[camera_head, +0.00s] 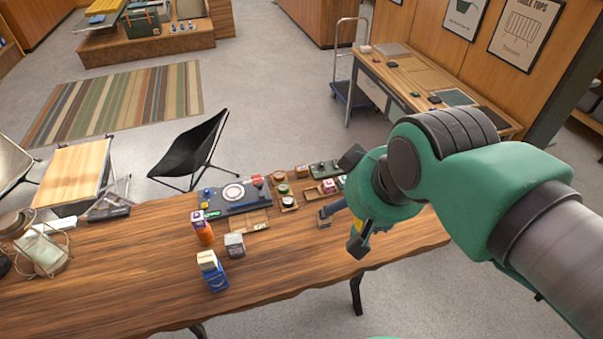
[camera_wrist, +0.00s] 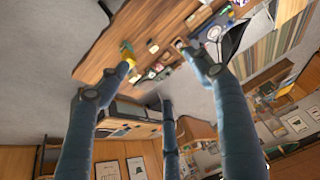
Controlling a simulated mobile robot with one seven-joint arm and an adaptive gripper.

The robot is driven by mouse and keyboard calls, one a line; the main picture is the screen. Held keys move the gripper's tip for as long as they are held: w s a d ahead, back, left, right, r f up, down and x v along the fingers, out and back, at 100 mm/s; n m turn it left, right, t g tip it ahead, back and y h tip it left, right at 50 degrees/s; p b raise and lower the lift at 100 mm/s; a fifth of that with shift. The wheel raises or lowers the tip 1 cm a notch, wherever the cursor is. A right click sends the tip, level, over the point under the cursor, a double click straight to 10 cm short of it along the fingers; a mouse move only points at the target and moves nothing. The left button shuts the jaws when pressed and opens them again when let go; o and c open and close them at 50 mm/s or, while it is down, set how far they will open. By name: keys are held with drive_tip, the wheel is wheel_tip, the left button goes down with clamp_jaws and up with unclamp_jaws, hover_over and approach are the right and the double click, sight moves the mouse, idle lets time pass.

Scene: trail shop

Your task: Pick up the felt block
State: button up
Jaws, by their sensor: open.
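I cannot tell for sure which thing is the felt block. A small grey block (camera_head: 235,244) stands on the wooden table, left of my gripper and behind a blue box (camera_head: 216,279) with a pale block (camera_head: 207,261) on top. My gripper (camera_head: 338,208) is above the right part of the table with its fingers spread. It holds nothing that I can see, and the green wrist hides part of the table behind it. In the wrist view the fingers (camera_wrist: 160,72) are wide apart, with the table tilted beyond them.
An orange bottle (camera_head: 203,234) stands near the grey block. A dark tray with a round dial (camera_head: 234,193) and several small items lie along the far edge. A wire-framed lantern (camera_head: 45,250) is at the left. The table's front middle (camera_head: 130,290) is clear.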

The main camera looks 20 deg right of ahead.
drive_tip(key=shift+w+r, duration=0.1)
drive_tip(key=w+d+r+g+p, duration=0.1)
drive_tip(key=w+r, duration=0.1)
drive_tip(key=w, duration=0.7)
drive_tip(key=w+r+g+p, duration=0.1)
drive_tip(key=w+r, duration=0.1)
drive_tip(key=w, duration=0.7)
drive_tip(key=w+d+f+g+p, duration=0.1)
drive_tip(key=w+f, duration=0.2)
drive_tip(key=w, duration=0.5)
drive_tip(key=w+d+f+p, duration=0.1)
drive_tip(key=w+d+f, duration=0.15)
drive_tip(key=w, duration=0.65)
drive_tip(key=w+d+f+g+p, duration=0.1)
drive_tip(key=w+f, duration=0.6)
drive_tip(key=f, duration=0.3)
drive_tip(key=w+d+f+p, duration=0.1)
drive_tip(key=w+d+f, duration=0.1)
drive_tip(key=w+f, duration=0.5)
drive_tip(key=w+d+f+g+p, duration=0.1)
drive_tip(key=w+f, duration=0.6)
drive_tip(key=f, duration=0.7)
drive_tip(key=shift+w+d+f+g, duration=0.25)
drive_tip(key=shift+f+g, duration=0.05)
